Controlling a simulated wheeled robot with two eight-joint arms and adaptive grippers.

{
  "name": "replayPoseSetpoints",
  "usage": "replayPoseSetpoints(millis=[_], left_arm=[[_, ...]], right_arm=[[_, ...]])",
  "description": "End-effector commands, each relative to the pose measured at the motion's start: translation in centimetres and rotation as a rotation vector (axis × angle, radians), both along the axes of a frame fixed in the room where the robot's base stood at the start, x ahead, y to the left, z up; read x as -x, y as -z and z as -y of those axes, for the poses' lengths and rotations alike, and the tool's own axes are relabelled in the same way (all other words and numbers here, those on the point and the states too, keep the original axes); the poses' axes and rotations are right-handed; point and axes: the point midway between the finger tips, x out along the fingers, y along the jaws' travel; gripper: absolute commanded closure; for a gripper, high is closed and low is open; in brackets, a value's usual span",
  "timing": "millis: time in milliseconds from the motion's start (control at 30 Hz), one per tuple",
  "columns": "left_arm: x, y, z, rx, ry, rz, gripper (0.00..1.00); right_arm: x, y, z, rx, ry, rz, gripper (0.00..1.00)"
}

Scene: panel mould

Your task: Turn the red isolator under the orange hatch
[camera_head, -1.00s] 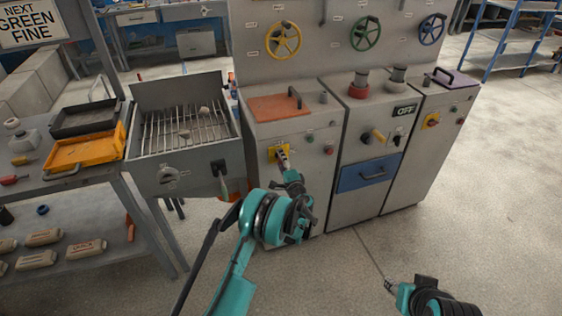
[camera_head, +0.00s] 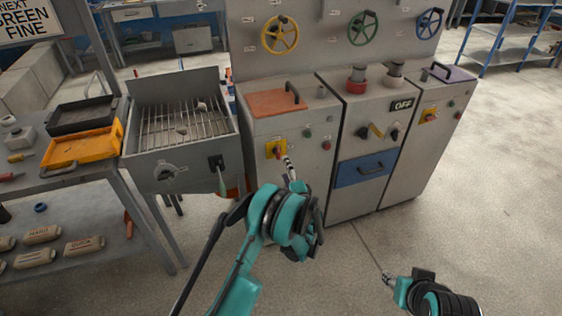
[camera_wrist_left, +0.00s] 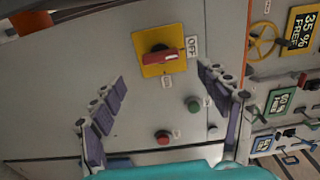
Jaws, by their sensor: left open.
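The red isolator (camera_head: 277,151) is a red handle on a yellow plate, on the grey cabinet front below the orange hatch (camera_head: 276,104). In the left wrist view the red handle (camera_wrist_left: 163,58) lies across the yellow plate, its right end beside a label reading OFF. My left gripper (camera_head: 289,162) is just right of and below the plate in the head view. In the wrist view its two fingers are spread wide, empty, with the isolator beyond and between their tips, apparently apart from them. My right gripper (camera_head: 387,278) is low at the right, far from the isolator; its jaws are too small to read.
Green (camera_head: 307,133) and red (camera_head: 326,146) buttons sit right of the isolator. A grey grill box (camera_head: 182,172) with a lever stands close on the left. The cabinet with a blue drawer (camera_head: 366,172) adjoins on the right. The floor in front is clear.

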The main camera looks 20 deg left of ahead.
Motion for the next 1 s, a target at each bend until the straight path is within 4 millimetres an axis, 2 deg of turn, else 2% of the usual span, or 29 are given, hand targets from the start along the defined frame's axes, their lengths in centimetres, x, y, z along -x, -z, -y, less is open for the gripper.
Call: replayPoseSetpoints(millis=[100,267,800,867,1000], left_arm=[[1.7,0.0,1.2,0.000,0.002,0.000,0.24],[2.9,0.0,1.9,0.000,-0.001,0.000,0.24],[3.0,-0.1,2.0,0.001,-0.001,0.000,0.24],[3.1,-0.4,1.8,0.012,-0.004,-0.003,0.24],[3.3,-2.6,0.7,0.092,-0.024,-0.026,0.24]], right_arm=[[0.0,0.0,0.0,0.000,0.000,0.000,0.60],[0.0,0.0,0.0,0.000,0.000,0.000,0.60],[0.0,0.0,0.0,0.000,0.000,0.000,0.60],[0.0,0.0,0.0,0.000,0.000,0.000,0.60],[0.0,0.0,0.0,0.000,0.000,0.000,0.60]])
